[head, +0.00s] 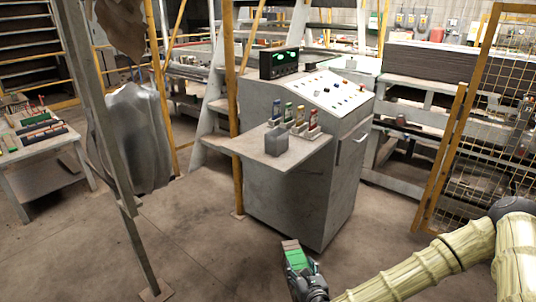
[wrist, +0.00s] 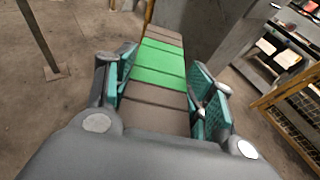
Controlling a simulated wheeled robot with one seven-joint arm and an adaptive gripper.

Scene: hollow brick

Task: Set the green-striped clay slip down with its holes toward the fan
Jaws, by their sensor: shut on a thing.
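The green-striped clay slip (wrist: 160,62) is a brown block with a bright green band across it. It sits between the teal pads of my gripper (wrist: 165,80) in the wrist view, and my gripper is shut on it. In the head view the slip (head: 292,250) sticks up from my gripper (head: 297,262) at the bottom centre, in front of the console and in the air over the floor. Its holes cannot be made out in either view. I cannot pick out a fan in these frames.
A grey console (head: 300,165) has a fold-out shelf (head: 235,145) with a grey box (head: 276,141) and several small coloured items. A low table (head: 50,150) with coloured pieces stands left. A yellow mesh fence (head: 490,130) is at right. A post (head: 105,150) rises at left.

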